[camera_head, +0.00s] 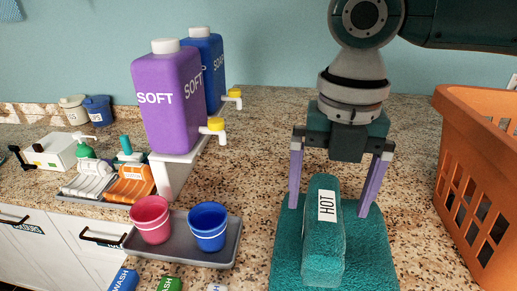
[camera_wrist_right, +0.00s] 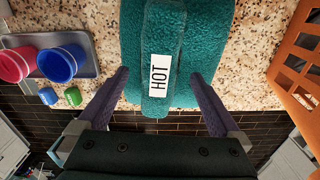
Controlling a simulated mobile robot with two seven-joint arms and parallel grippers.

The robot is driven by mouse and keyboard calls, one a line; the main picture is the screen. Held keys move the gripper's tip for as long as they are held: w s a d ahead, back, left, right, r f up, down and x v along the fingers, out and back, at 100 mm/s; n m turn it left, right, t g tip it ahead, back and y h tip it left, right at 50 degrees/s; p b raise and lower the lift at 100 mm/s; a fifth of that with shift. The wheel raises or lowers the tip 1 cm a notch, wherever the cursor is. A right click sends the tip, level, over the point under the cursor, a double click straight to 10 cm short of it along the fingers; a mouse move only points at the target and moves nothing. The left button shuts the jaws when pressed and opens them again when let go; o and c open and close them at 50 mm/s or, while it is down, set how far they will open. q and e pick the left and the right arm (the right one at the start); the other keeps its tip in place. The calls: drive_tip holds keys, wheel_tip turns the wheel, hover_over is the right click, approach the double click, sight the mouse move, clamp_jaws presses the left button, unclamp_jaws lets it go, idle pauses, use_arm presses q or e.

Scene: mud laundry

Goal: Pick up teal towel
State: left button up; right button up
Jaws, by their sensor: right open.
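The teal towel (camera_head: 323,250) lies folded on the speckled counter in the lower middle of the head view, with a raised ridge bearing a white "HOT" label. In the right wrist view the towel (camera_wrist_right: 205,45) fills the top middle, its label below centre. My right gripper (camera_head: 330,210) points down over the towel, open, with one purple finger on each side of the raised ridge. In the wrist view the fingers (camera_wrist_right: 160,95) stand apart around the ridge and nothing is held. Whether the fingertips touch the towel's flat part cannot be told. My left gripper is not in view.
An orange basket (camera_head: 481,165) stands close on the right. A grey tray (camera_head: 190,255) with a pink cup (camera_head: 151,220) and a blue cup (camera_head: 208,227) lies left of the towel. A purple SOFT jug (camera_head: 170,100) and a blue jug (camera_head: 207,60) stand on a raised stand behind.

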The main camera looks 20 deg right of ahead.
drive_tip(key=shift+f, duration=0.8)
clamp_jaws()
drive_tip(key=shift+r, duration=0.1)
